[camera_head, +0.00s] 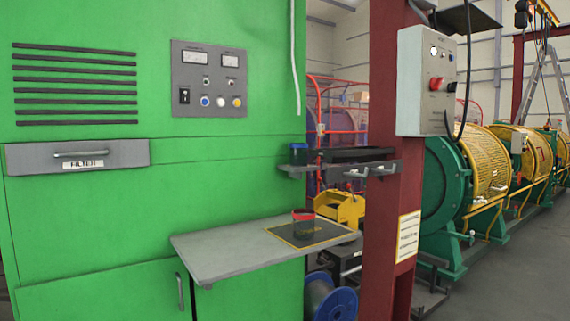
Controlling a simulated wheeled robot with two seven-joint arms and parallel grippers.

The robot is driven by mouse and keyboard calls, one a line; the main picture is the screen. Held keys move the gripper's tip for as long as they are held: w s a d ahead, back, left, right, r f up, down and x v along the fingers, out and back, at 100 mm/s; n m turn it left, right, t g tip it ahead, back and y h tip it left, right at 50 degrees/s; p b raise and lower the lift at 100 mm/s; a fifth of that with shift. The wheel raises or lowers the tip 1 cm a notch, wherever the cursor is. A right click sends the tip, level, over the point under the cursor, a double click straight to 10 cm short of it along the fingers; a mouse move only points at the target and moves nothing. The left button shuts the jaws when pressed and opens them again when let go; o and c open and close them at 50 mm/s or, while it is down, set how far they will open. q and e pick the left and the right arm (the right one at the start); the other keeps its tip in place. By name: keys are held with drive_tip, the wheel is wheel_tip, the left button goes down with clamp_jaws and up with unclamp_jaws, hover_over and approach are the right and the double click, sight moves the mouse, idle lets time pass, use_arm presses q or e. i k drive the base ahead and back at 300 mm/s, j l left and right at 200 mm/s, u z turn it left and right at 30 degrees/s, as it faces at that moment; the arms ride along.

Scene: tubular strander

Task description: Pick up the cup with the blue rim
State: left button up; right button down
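The cup with the blue rim (298,154) stands upright on a small grey upper shelf (290,169) at the right edge of the green cabinet. Its body looks dark green with a blue band at the top. A similar cup with a red rim (303,224) stands upright on a dark mat (325,234) on the lower grey shelf (222,253). Neither of my grippers is in view.
A dark tray (356,154) sits right of the blue-rimmed cup, near hooks. A red post (380,230) with a grey control box (426,80) stands to the right. The lower shelf's left part is bare. A blue spool (332,301) sits below.

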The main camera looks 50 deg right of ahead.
sight(298, 151)
drive_tip(key=z, duration=1.65)
